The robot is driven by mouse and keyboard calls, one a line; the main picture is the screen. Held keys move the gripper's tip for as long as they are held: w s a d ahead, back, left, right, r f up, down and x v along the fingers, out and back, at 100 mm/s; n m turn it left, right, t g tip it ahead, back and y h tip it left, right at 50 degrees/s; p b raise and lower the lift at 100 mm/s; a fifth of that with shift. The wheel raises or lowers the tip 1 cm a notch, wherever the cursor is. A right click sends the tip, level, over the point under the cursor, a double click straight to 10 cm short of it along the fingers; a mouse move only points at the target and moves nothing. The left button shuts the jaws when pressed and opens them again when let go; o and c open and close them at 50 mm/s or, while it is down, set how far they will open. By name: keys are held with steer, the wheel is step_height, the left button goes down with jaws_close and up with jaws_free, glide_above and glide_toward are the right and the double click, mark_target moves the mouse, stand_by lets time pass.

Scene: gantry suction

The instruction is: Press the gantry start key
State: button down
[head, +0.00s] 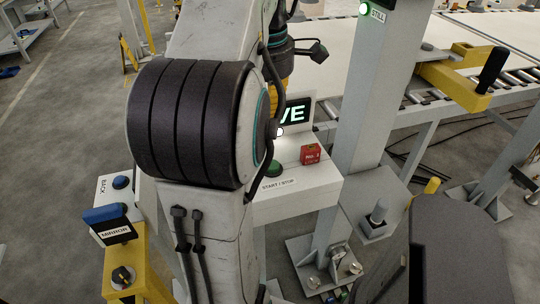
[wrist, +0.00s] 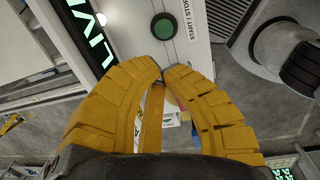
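A round green key (head: 273,168) sits on the pale top of a control box (head: 300,197), by a label reading START / STOP. In the wrist view the green key (wrist: 164,27) lies beyond the fingertips, with a dark ring around it and its top uncovered. My gripper (wrist: 162,74) has two yellow fingers with their tips together and nothing seen between them. In the picture the tips are below the key, apart from it. In the head view my arm hides most of the gripper.
A lit display (head: 293,113) ending in "VE" and a red block (head: 310,153) stand on the box. A grey post (head: 368,90) with a green STILL lamp (head: 365,9) rises beside it. A yellow MIRROR post (head: 122,262) and a BACK box (head: 121,190) stand left. A roller conveyor (head: 470,95) lies behind.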

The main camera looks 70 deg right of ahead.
mark_target(270, 163)
steer(key=shift+f, duration=0.1)
stand_by(0.5)
steer(key=f+p, duration=0.1)
steer(key=f, duration=0.3)
steer(key=f+p, duration=0.1)
steer(key=f, duration=0.4)
steer(key=d+f+p, duration=0.1)
steer(key=f, duration=0.3)
steer(key=shift+d+f, duration=0.1)
steer(key=shift+f, duration=0.25)
steer(key=shift+f, duration=0.15)
step_height(270, 163, down, 2)
steer(key=shift+f+b, duration=0.1)
steer(key=shift+b, duration=1.1)
steer(key=shift+r+p, duration=0.4)
steer(key=shift+p, duration=0.05)
step_height(270, 163, up, 14)
steer(key=a+p, duration=0.1)
steer(key=p, duration=0.2)
steer(key=shift+f+p, duration=0.2)
steer(key=shift+p, duration=0.15)
